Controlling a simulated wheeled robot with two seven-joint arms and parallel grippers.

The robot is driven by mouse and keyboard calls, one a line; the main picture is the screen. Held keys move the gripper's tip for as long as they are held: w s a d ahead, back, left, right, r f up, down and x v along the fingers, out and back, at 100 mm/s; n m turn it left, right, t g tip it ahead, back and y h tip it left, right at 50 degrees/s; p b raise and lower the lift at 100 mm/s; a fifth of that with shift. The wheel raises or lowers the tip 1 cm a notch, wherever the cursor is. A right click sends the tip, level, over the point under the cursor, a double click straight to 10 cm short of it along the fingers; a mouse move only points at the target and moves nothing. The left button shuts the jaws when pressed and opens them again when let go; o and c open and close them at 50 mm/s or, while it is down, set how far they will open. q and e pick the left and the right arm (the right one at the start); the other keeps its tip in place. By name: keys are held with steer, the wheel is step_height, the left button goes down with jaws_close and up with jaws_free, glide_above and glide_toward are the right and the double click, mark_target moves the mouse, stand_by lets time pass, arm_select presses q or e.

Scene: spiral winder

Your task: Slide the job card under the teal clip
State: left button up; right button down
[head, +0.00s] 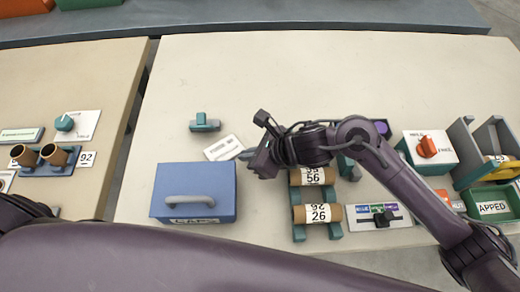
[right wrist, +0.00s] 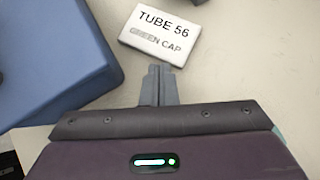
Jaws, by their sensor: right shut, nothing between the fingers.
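The job card (head: 223,148) is a small white card lying at an angle on the table, behind the blue box's right corner. In the right wrist view the card (right wrist: 165,32) reads "TUBE 56 GREEN CAP". The teal clip (head: 204,126) stands on the table just beyond the card and to its left; the card appears apart from it. My right gripper (head: 246,154) is shut and empty, its fingertips (right wrist: 159,70) at the card's near edge; I cannot tell whether they touch it. My left gripper is out of view.
A blue box (head: 167,190) with a grey handle stands in front of the card. Cardboard tubes (head: 318,214) on teal rests lie to the right, below my right arm. A slider panel (head: 362,216) and a red-knob box (head: 441,155) stand further right. The table behind the clip is clear.

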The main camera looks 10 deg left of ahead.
mark_target(228, 152)
steer(key=shift+a+f, duration=0.35)
steer(key=a+b, duration=0.2)
steer(key=a, duration=0.1)
steer(key=shift+w+a, duration=0.1)
steer(key=shift+w, duration=0.25)
